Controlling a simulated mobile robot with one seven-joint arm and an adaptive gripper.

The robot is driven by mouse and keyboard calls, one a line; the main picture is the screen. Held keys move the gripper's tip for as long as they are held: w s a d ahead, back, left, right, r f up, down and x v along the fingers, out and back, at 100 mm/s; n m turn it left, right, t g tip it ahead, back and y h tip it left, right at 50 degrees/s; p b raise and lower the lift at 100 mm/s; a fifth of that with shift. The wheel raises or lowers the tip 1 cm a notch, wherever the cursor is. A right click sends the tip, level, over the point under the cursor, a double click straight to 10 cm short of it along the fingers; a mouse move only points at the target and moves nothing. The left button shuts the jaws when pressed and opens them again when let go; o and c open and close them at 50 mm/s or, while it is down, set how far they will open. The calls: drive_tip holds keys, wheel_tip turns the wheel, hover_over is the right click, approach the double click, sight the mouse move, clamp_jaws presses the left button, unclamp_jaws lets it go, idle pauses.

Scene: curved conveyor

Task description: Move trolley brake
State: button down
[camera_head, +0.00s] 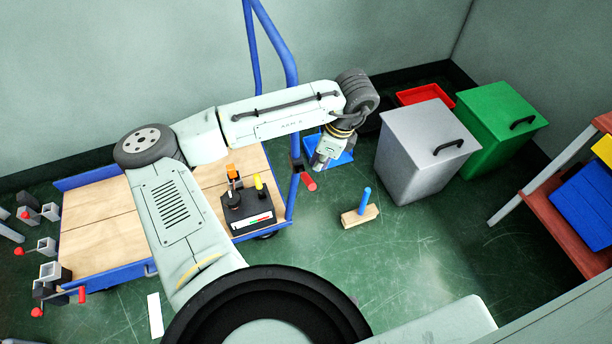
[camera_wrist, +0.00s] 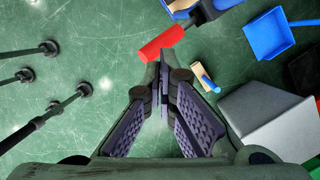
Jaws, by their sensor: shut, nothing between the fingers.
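The trolley (camera_head: 100,215) has a wooden deck, a blue rim and a tall blue push handle. The brake (camera_head: 308,181) is a red cylindrical grip on a dark lever at the trolley's right corner. In the wrist view the red brake grip (camera_wrist: 161,44) lies just beyond my fingertips, with its dark lever running up to the right. My gripper (camera_wrist: 163,72) is shut and empty, its tips near the red grip; I cannot tell whether they touch. In the head view my gripper (camera_head: 322,160) points down beside the handle's base, its fingers mostly hidden.
A black control box (camera_head: 247,211) sits on the deck. Behind are a blue dustpan (camera_head: 340,157), a grey bin (camera_head: 420,150) and a green bin (camera_head: 495,125).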

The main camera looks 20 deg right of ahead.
sight(313, 185)
drive_tip(key=shift+f, duration=0.1)
drive_tip(key=b+x, duration=0.6)
drive_tip(key=shift+w+a+f, duration=0.1)
drive_tip(key=shift+f, duration=0.3)
idle(0.3)
drive_tip(key=shift+f+b, duration=1.35)
drive_tip(key=shift+f, duration=0.9)
drive_tip(key=shift+r, duration=0.1)
